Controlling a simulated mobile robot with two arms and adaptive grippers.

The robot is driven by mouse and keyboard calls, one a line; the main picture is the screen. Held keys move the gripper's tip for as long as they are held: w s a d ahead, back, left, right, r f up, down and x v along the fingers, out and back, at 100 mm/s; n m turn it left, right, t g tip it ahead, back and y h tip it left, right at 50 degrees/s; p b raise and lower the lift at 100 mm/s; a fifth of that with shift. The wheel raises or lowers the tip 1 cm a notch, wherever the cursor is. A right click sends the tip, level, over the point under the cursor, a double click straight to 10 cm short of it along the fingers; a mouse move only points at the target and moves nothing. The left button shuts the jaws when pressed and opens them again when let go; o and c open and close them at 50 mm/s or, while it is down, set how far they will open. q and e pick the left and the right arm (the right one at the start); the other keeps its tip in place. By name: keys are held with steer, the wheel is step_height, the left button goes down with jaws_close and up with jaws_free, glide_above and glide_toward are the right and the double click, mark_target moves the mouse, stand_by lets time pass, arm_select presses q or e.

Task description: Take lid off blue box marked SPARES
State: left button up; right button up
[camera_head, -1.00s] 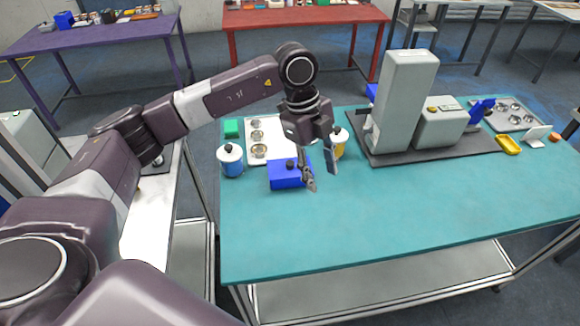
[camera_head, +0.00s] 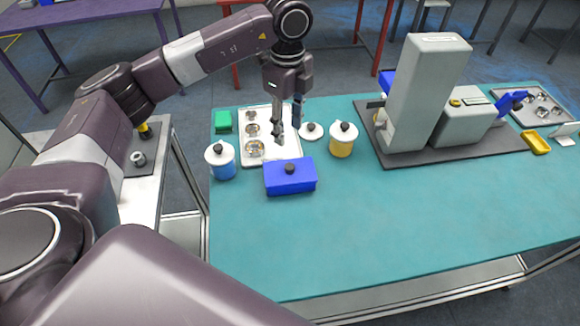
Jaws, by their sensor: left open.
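A blue box (camera_head: 290,183) stands on the teal table near its left side. Its blue lid is on it, with a dark round knob (camera_head: 289,169) on top. I cannot read any marking on the box. My left gripper (camera_head: 288,138) is open and empty. It points down above the white tray, behind the blue box in the picture, and appears apart from the knob. My right gripper is not in view.
A blue-and-white jar (camera_head: 221,163) stands left of the box. A yellow jar (camera_head: 342,142) and a white lid (camera_head: 312,131) are behind right. A white tray (camera_head: 284,153) with metal cups and a green block (camera_head: 222,121) are behind. A grey machine (camera_head: 425,100) stands right. The front table is clear.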

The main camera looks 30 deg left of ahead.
arm_select(q)
steer(key=b, duration=0.5)
glide_above(290, 166)
steer(key=f, duration=0.5)
steer(key=shift+a+f, duration=0.2)
steer(key=shift+f, duration=0.2)
steer(key=shift+f+b, duration=0.15)
steer(key=shift+b, duration=0.15)
steer(key=shift+s+f+p, duration=0.1)
steer(key=shift+f+p, duration=0.25)
steer(key=shift+f, duration=0.15)
step_height(290, 166, down, 6)
steer(key=p, duration=0.3)
steer(key=shift+d, duration=0.15)
steer(key=shift+f, duration=0.35)
steer(key=shift+c, duration=0.5)
steer(key=shift+c, duration=1.2)
jaws_close()
